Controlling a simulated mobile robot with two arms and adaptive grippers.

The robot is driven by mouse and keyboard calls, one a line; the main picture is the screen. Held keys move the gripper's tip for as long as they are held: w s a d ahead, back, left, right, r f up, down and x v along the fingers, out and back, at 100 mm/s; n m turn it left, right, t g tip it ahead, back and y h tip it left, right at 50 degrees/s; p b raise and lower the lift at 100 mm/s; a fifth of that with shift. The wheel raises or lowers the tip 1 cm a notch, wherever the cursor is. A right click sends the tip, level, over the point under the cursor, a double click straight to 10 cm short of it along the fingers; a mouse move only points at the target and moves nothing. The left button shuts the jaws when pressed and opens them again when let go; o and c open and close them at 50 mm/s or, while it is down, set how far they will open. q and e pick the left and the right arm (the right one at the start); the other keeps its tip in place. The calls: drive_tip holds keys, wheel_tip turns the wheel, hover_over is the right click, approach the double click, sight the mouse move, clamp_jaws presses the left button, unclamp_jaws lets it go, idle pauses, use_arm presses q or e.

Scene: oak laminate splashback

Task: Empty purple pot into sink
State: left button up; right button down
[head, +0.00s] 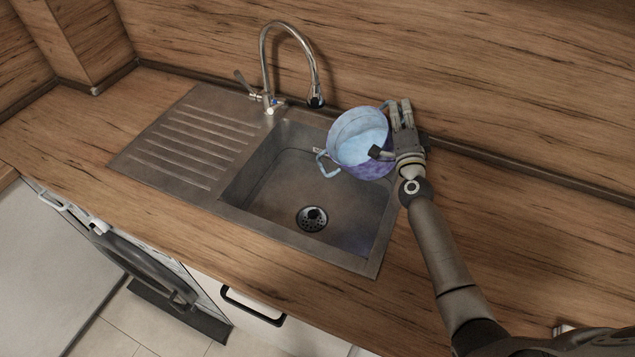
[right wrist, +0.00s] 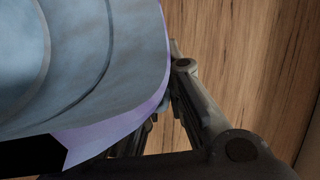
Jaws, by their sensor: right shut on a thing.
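The purple pot (head: 366,170) has a light blue inside and light blue handles. In the head view it is held over the back right corner of the sink (head: 290,190), tilted with its opening toward the left and the camera. My right gripper (head: 391,135) is shut on the pot at its right side. The pot's wall (right wrist: 155,110) fills the upper left of the right wrist view, beside the gripper's fingers (right wrist: 180,85). I cannot tell whether anything is inside the pot. The sink basin looks empty, with a round drain (head: 312,217). My left gripper is not in view.
A tall curved faucet (head: 268,65) stands behind the sink, left of the pot. A ribbed drainboard (head: 190,140) lies left of the basin. The wooden splashback (head: 450,70) rises close behind the pot.

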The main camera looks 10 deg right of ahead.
sight(386, 121)
drive_tip(key=shift+s+a+r+n+t, duration=0.1)
drive_tip(key=shift+a+r+n+t, duration=0.2)
drive_tip(key=shift+a+r+n, duration=0.25)
drive_tip(key=shift+a+f+b, duration=0.15)
drive_tip(key=shift+a+b, duration=0.05)
drive_tip(key=shift+b, duration=0.1)
drive_tip(key=shift+s+a+n+y+b, duration=0.15)
drive_tip(key=shift+a+n+y+b, duration=0.15)
drive_tip(key=shift+a+n+b, duration=0.15)
drive_tip(key=shift+a+f, duration=0.15)
drive_tip(key=shift+a, duration=0.05)
drive_tip(key=shift+s+a+n+t+b, duration=0.1)
drive_tip(key=shift+a+n+t+b, duration=0.2)
drive_tip(key=shift+a+n+b, duration=0.15)
drive_tip(key=shift+a+n, duration=0.1)
drive_tip(key=shift+n, duration=0.15)
drive_tip(key=shift+s+a+r+n+y+b, duration=0.2)
drive_tip(key=shift+a+n+y+b, duration=0.1)
drive_tip(key=shift+a+n, duration=0.15)
